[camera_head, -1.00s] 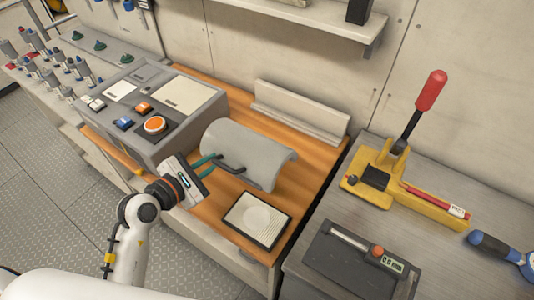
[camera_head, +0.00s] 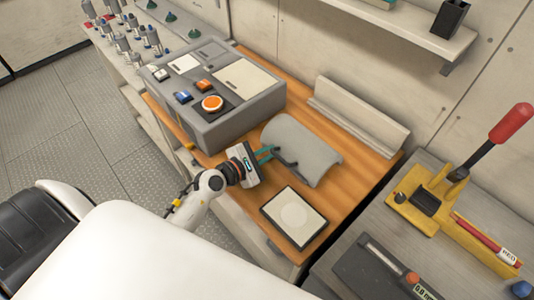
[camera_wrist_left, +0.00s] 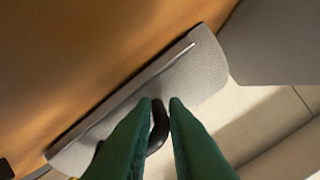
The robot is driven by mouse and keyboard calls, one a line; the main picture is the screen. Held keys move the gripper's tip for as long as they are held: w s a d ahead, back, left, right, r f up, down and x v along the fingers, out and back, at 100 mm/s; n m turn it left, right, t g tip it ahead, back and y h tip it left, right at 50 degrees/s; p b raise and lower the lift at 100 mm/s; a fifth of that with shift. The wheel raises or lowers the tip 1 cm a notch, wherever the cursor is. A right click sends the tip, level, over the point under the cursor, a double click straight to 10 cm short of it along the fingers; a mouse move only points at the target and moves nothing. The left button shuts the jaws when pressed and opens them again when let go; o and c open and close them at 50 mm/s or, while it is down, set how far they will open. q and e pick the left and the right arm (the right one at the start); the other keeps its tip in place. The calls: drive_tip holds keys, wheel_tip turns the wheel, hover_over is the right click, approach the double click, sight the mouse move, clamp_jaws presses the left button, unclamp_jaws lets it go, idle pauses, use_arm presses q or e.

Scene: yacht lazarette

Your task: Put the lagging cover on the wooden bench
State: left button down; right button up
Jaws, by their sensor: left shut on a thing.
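The lagging cover (camera_head: 306,146) is a grey half-round shell with a dark handle. It lies over the wooden bench (camera_head: 345,193), arched side up, and looks to be resting on the boards, though its lower edge is partly hidden. My left gripper (camera_head: 272,153) reaches in from the front left with teal fingers shut on the cover's handle. In the left wrist view, the dark handle (camera_wrist_left: 158,128) sits between the green fingers, with the cover's grey textured surface (camera_wrist_left: 195,82) behind it. My right gripper is not in view.
A grey control console (camera_head: 212,95) stands left of the cover. A pale ledge-shaped piece (camera_head: 358,118) lies behind it, and a framed flat pad (camera_head: 293,216) in front. A grey worktop with a yellow red-handled tool (camera_head: 440,200) is to the right. A shelf (camera_head: 400,25) hangs above.

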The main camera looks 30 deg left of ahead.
use_arm(q)
drive_tip(key=c, duration=1.5)
unclamp_jaws()
drive_tip(key=shift+f, duration=0.15)
drive_tip(key=shift+o, duration=0.2)
drive_tip(key=b+v, duration=0.2)
drive_tip(key=v, duration=0.9)
drive_tip(key=shift+s+a, duration=0.1)
drive_tip(key=shift+s, duration=0.1)
drive_tip(key=shift+s+r, duration=0.25)
